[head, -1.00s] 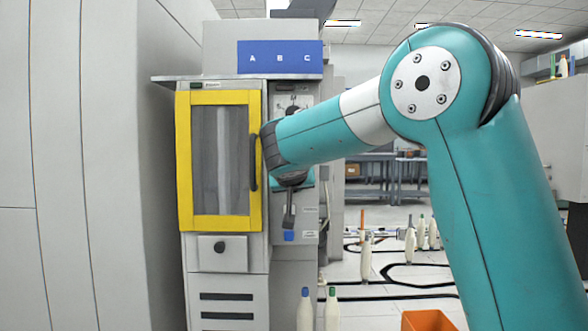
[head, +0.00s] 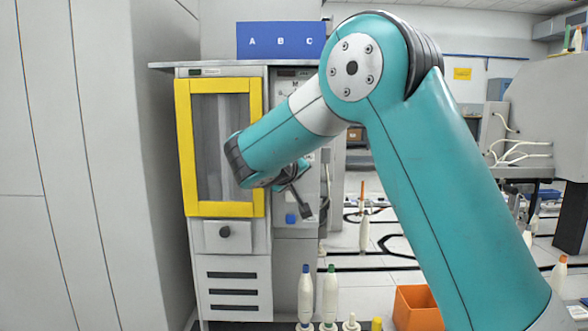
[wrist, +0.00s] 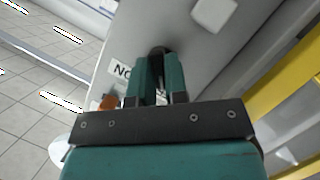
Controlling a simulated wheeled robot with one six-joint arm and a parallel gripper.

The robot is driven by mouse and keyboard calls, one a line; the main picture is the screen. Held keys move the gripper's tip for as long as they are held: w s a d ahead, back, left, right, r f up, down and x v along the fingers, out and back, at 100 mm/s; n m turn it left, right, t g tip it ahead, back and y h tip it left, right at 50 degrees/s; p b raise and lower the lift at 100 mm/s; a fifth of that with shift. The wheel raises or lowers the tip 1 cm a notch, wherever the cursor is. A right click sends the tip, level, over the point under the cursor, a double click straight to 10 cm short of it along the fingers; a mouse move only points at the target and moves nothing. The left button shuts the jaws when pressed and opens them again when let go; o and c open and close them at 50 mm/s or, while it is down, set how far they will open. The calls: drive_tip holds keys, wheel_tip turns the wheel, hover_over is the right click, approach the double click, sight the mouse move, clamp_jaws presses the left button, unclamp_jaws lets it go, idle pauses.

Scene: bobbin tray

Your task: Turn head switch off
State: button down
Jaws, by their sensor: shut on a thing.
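In the wrist view my gripper (wrist: 160,62) is shut on a small black knob, the head switch (wrist: 161,49), which sits on a pale grey panel. The teal fingers hide most of the knob, and its pointer angle cannot be read. A white label starting with "NO" (wrist: 121,70) is beside the fingers. In the head view my arm reaches to the grey machine's control panel (head: 312,170), right of the yellow-framed door. My wrist covers the switch there, and a dark paddle-shaped part (head: 304,205) tilts to the lower right.
The yellow-framed door (head: 254,150) is closed, close left of my wrist. A blue button (head: 292,218) is low on the panel. Bottles (head: 306,290) and an orange bin (head: 415,308) stand in front. A tall grey cabinet (head: 90,170) closes off the left side.

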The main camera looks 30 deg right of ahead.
drive_tip(key=shift+d+f, duration=0.1)
drive_tip(key=shift+f, duration=0.05)
drive_tip(key=c, duration=1.1)
unclamp_jaws()
drive_tip(key=shift+d, duration=0.1)
drive_tip(key=shift+c, duration=0.2)
drive_tip(key=p+v, duration=0.3)
drive_tip(key=v, duration=1.4)
drive_tip(key=shift+a, duration=0.25)
